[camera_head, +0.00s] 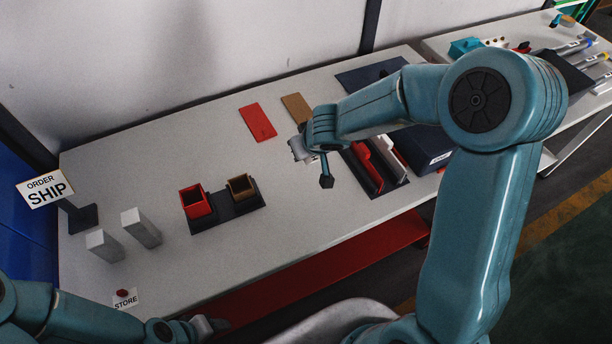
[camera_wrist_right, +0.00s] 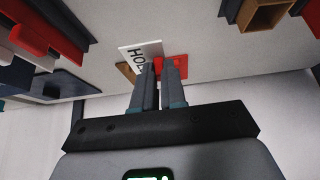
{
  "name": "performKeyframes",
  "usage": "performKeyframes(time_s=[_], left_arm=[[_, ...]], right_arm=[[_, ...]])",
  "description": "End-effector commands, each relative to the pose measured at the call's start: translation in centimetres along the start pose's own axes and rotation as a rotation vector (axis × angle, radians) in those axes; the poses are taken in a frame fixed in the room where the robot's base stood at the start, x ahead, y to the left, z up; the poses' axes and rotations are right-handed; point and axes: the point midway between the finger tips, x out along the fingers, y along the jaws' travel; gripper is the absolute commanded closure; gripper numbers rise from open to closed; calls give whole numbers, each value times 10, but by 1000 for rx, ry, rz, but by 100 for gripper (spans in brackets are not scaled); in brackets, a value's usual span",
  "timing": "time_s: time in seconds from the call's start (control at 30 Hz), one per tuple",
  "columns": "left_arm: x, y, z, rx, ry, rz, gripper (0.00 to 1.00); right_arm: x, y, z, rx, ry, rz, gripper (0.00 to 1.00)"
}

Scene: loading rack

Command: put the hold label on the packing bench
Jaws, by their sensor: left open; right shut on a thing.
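The hold label (camera_wrist_right: 134,53), a white plate with dark letters partly hidden, is at the fingertips of my right gripper (camera_wrist_right: 162,68) in the right wrist view. That gripper is shut on it. In the head view my right gripper (camera_head: 326,180) hangs over the packing bench (camera_head: 290,200), right of its middle; I cannot make out the label there. My left gripper (camera_head: 212,326) is open and empty, low in the head view near the bench's front edge.
An ORDER SHIP sign (camera_head: 45,190), two grey blocks (camera_head: 141,228) and a STORE label (camera_head: 125,299) stand at the left. A dark tray (camera_head: 226,211) holds red and brown boxes. Red (camera_head: 258,122) and tan (camera_head: 297,108) cards lie behind. The bench's middle is clear.

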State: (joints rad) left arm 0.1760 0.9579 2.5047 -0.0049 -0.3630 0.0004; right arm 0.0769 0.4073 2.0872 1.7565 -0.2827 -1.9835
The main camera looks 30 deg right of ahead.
Motion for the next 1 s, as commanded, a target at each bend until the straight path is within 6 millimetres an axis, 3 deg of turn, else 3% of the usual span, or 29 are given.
performKeyframes(time_s=[0.2, 0.3, 0.57, 0.8, 1.0], left_arm=[[16, -6, 0, 0, 0, 0, 48], [40, -14, -1, 0, 0, 0, 48], [52, -19, -1, 0, 1, 0, 48], [84, -30, -2, 0, 0, 0, 48], [81, -29, -2, 0, 1, 0, 48]], right_arm=[[44, 0, 26, -2, -6, -4, 100], [66, 1, 38, 1, -2, -3, 100], [81, 3, 45, 1, -1, -3, 100], [113, 3, 65, 1, -1, -2, 100], [111, 3, 64, 1, -1, -2, 100]])
